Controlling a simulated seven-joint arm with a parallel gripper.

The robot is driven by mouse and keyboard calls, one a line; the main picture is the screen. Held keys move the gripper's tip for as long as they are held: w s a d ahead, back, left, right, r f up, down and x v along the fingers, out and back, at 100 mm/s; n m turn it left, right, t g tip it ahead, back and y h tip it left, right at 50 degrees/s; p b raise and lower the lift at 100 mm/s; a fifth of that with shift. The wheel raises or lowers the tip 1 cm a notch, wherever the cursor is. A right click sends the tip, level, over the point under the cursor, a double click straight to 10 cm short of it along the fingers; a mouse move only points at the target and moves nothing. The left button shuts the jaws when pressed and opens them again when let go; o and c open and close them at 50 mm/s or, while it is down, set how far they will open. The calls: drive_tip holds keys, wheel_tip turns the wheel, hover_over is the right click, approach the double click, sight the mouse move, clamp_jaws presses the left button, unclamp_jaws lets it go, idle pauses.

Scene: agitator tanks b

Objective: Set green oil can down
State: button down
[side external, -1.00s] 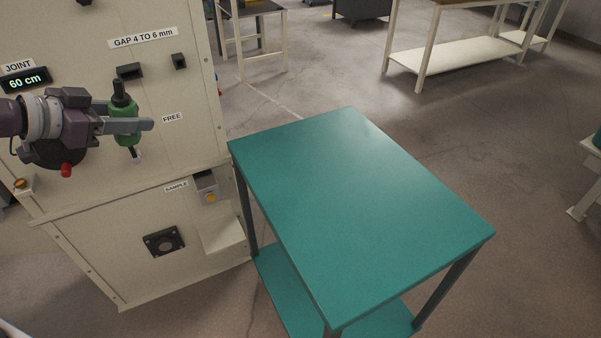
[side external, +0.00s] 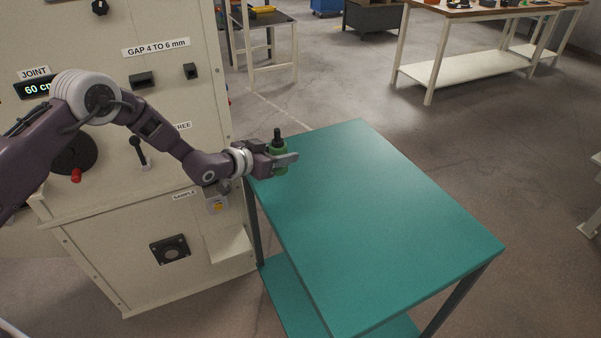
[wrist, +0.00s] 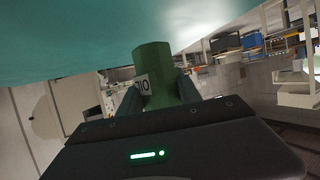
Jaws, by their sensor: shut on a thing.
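The green oil can (side external: 279,160) is upright with its black top up, near the left corner of the teal table (side external: 370,230). My gripper (side external: 284,159) is shut on the can from the left side. The teal tabletop (wrist: 80,45) lies close to the can's end there. I cannot tell whether the can's base touches the tabletop.
The beige machine cabinet (side external: 110,215) with knobs, a lever and labels stands left of the table. The rest of the teal tabletop is bare. A workbench (side external: 470,55) with several items stands far back right.

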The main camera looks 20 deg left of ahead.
wheel_tip(320, 180, down, 4)
drive_tip(key=shift+f, duration=0.1)
drive_tip(key=shift+f, duration=0.1)
drive_tip(key=c, duration=0.8)
unclamp_jaws()
drive_tip(key=shift+c, duration=0.2)
